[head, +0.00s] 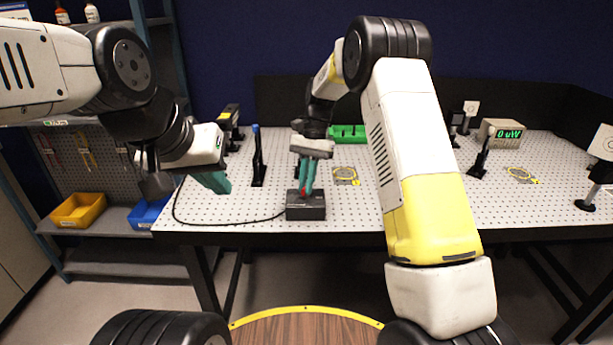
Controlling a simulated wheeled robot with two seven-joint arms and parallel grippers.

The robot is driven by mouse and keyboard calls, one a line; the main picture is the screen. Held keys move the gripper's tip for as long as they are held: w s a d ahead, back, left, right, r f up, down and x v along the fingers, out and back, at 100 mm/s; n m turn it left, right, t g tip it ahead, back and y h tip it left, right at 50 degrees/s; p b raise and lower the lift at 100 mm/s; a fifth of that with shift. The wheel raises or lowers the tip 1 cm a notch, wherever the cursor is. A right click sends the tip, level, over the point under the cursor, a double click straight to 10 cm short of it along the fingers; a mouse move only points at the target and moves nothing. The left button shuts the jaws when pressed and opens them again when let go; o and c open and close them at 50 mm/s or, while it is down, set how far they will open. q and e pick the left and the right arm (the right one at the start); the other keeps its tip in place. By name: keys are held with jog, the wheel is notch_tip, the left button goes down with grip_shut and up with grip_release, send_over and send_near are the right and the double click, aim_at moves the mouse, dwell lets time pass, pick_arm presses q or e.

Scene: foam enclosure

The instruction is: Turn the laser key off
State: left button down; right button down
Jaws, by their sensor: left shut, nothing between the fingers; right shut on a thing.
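The laser key box is a dark grey box (306,212) near the front edge of the perforated table, with a black cable leaving its left side. My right gripper (306,190) points down on top of the box, its teal fingers shut on a small red key (303,194). The fingers hide most of the key, so I cannot tell which way it is turned. My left gripper (222,186) is shut and empty, off to the left above the table's left front corner.
A black post with a blue top (257,155) stands left of the box. A green tray (347,133) lies behind. A meter reading 0 uW (502,133) sits at the back right. Shelves with a yellow bin (79,210) stand at the left.

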jog(key=n+h, duration=0.1)
jog(key=n, duration=0.1)
jog(key=n+h, duration=0.1)
jog(key=n, duration=0.1)
jog(key=shift+w+a+n, duration=0.1)
jog(key=shift+a+n, duration=0.05)
jog(key=shift+n, duration=0.25)
dwell(0.4)
jog(key=c, duration=1.5)
grip_release()
jog(key=shift+c, duration=0.2)
jog(key=v, duration=0.8)
